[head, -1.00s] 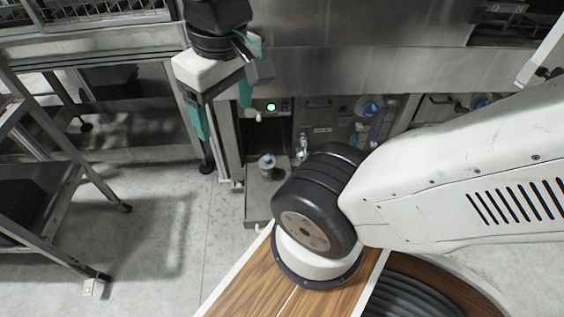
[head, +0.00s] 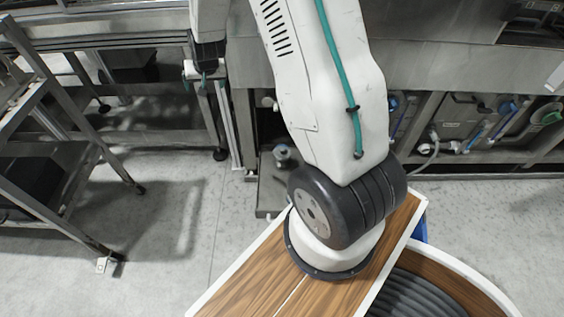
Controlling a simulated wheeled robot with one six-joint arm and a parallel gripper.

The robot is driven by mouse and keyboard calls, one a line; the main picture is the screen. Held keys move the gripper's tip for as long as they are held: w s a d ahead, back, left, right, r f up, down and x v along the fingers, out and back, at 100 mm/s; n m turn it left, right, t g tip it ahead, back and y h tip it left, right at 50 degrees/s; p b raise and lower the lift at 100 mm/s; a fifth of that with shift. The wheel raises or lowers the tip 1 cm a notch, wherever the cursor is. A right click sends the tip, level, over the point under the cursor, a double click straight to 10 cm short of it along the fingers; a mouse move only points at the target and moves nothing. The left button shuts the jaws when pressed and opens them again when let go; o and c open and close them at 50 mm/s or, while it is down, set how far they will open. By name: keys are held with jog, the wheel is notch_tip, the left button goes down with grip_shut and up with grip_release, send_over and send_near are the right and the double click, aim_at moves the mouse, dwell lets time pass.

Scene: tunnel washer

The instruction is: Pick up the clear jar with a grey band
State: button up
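A small clear jar-like object (head: 283,152) with a greyish band stands upright on a low metal ledge (head: 270,190) under the washer. It is small in the head view, close to the left edge of my arm, and its details are hard to make out. My gripper (head: 204,78) is up and to the left of it, well apart from it, in front of the steel machine. My arm and wrist hide much of the gripper, and the gap between its fingers does not show clearly.
A metal step frame (head: 70,190) stands at the left on the grey floor. The steel washer (head: 440,70) spans the back, with hoses and fittings (head: 480,125) below it at the right. Open floor (head: 180,200) lies between the step frame and the ledge.

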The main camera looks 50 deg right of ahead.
jog(key=w+d+f+m+h, duration=0.15)
jog(key=d+f, duration=0.35)
jog(key=f, duration=0.5)
jog(key=m+h, duration=0.3)
jog(key=h, duration=0.1)
send_over(281, 161)
jog(key=w+a, duration=0.5)
jog(key=w, duration=0.2)
notch_tip(281, 161, down, 26)
jog(key=s+f, duration=0.2)
jog(key=f, duration=0.1)
jog(key=s+d+f+t+h, duration=0.1)
jog(key=s+f, duration=0.2)
jog(key=s+d+f+h, duration=0.1)
jog(key=s+f, duration=0.2)
jog(key=f, duration=0.1)
jog(key=shift+d+t+h, duration=0.2)
jog(key=shift+t+h, duration=0.05)
jog(key=shift+t, duration=0.05)
jog(key=shift+s+d+f+n+t+h, duration=0.2)
jog(key=shift+s+f+n+t+h, duration=0.15)
jog(key=shift+f+n+t, duration=0.1)
jog(key=shift+d+f, duration=0.15)
jog(key=x, duration=0.7)
jog(key=shift+d+f, duration=0.1)
jog(key=shift+f, duration=0.3)
jog(key=shift+t, duration=0.25)
grip_shut()
